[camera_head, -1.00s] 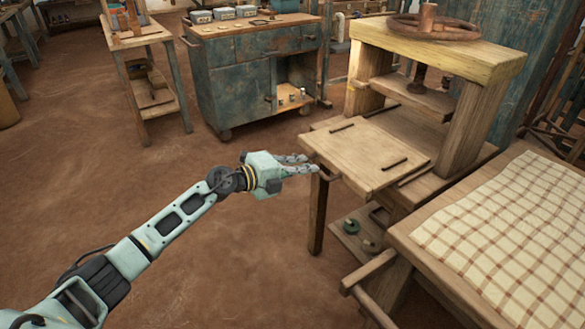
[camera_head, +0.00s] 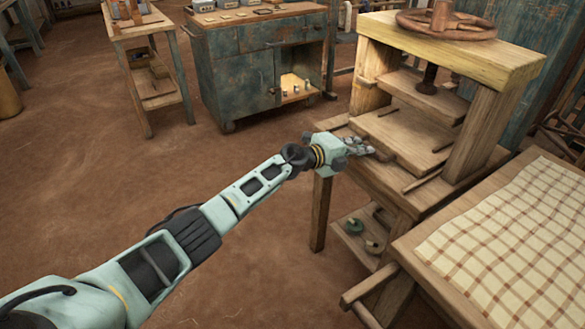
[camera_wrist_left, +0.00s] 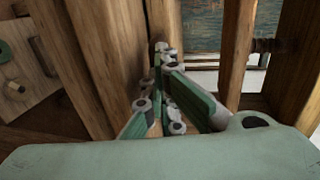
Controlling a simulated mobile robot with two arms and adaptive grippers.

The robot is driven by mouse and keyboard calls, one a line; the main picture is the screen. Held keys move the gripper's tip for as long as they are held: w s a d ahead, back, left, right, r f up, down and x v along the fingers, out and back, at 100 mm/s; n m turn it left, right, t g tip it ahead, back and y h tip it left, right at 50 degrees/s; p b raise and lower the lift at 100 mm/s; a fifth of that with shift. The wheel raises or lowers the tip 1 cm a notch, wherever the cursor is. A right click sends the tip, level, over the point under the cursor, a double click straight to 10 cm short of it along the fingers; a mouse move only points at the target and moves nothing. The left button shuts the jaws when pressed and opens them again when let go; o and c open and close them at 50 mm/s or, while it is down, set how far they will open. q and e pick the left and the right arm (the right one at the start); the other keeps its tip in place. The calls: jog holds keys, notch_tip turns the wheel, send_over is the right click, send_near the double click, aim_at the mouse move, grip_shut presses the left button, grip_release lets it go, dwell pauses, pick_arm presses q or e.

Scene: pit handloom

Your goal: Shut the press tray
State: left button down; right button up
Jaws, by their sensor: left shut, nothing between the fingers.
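The press tray (camera_head: 410,130) is a flat wooden board that lies well inside the wooden press (camera_head: 480,130), under its upper platen (camera_head: 425,95). My left gripper (camera_head: 368,149) is shut and empty, with its fingers at the tray's front edge by the handle. I cannot tell if the fingertips touch it. In the left wrist view the shut fingers (camera_wrist_left: 165,90) point in between wooden parts. The hand hides part of the tray's front. My right gripper is not in view.
A table with a checked cloth (camera_head: 500,240) stands at the right, close to the press. A blue-grey cabinet (camera_head: 255,80) and a small wooden stand (camera_head: 160,85) are behind. A shelf under the press holds small round items (camera_head: 354,226). The floor at left is clear.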

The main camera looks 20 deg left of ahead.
pick_arm(q)
jog(key=shift+r, duration=0.4)
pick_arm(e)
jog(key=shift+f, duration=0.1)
